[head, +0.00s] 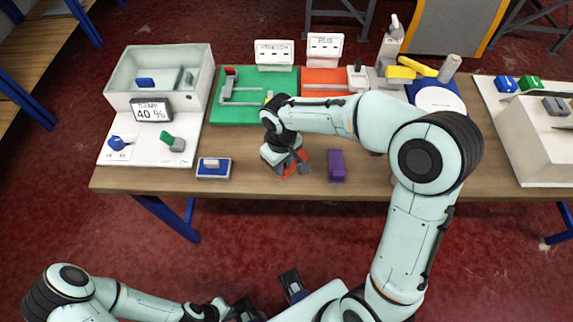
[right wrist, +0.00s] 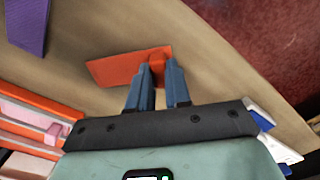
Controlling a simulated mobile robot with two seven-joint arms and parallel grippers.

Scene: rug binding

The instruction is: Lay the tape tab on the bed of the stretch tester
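An orange flat tab with a small raised grip, which I take for the tape tab (right wrist: 112,68), lies on or just above the wooden bench in the right wrist view. My right gripper (right wrist: 159,72) has its two blue fingers on either side of the raised grip and appears closed on it. In the head view my right gripper (head: 296,168) is low over the bench's front part, largely hiding the tab. My left gripper (head: 228,312) is at the bottom edge, away from the bench; its fingers are unclear. I cannot tell for sure which fixture is the stretch tester; a green board (head: 252,112) carries grey rails.
A purple block (head: 336,166) stands right of my right gripper, and a blue-based block (head: 213,168) left of it. An orange board (head: 318,78) is beside the green one. A grey bin (head: 121,83) stands left, a white box (head: 530,150) right. My right forearm covers the bench's middle.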

